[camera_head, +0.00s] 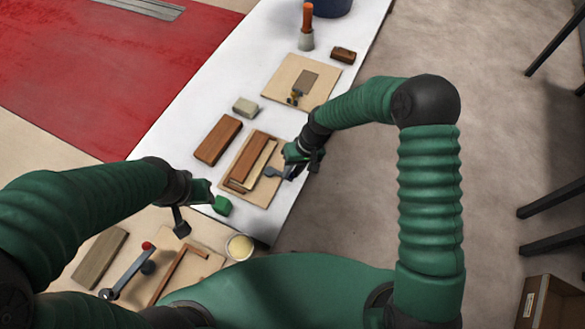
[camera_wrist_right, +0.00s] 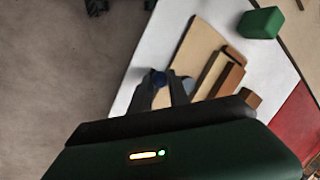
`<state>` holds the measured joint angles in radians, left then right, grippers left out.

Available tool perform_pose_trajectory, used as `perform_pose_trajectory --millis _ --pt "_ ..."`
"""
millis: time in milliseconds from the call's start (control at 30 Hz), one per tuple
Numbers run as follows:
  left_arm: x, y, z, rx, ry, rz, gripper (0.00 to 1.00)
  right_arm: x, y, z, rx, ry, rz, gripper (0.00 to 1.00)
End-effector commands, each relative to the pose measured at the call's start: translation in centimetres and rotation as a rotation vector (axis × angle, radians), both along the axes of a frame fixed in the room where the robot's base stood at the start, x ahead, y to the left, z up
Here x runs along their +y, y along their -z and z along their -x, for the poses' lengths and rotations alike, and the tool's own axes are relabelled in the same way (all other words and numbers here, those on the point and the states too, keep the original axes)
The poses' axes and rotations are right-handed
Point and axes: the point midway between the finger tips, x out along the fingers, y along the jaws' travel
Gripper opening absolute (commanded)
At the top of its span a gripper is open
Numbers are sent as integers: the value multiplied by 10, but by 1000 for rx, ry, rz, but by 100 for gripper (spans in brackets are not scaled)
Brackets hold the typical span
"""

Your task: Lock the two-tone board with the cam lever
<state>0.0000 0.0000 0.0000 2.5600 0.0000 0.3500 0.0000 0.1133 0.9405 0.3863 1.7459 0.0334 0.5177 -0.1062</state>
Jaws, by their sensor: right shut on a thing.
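The two-tone board (camera_head: 247,162), dark brown with a pale strip, sits on a light wooden base (camera_head: 262,192) on the white table. It also shows in the right wrist view (camera_wrist_right: 215,76). A grey-blue cam lever (camera_head: 273,171) lies at the board's right side. My right gripper (camera_head: 296,168) is shut on the lever's end, where a blue knob (camera_wrist_right: 159,78) shows between the fingers. The fingers partly hide the lever. My left gripper (camera_head: 198,212) is at the table's near left edge, away from the board; its jaw gap is unclear.
A green block (camera_head: 222,205) is beside my left gripper. A brown block (camera_head: 218,139) and a grey block (camera_head: 245,107) lie near the board. Another base with small parts (camera_head: 275,88) is farther back. A red-knobbed lever (camera_head: 125,273) and a pale round dish (camera_head: 239,246) are near me.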

Motion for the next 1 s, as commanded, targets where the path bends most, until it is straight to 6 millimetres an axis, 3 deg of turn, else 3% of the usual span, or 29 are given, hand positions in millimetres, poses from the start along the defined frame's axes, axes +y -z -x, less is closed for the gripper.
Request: perform_pose_trajectory --millis 367,1000 --pt "0 -14 0 0 0 0 44 12 -2 17 0 272 2 0" --pt "0 -40 0 0 0 0 44 53 -3 38 -1 880 3 0"
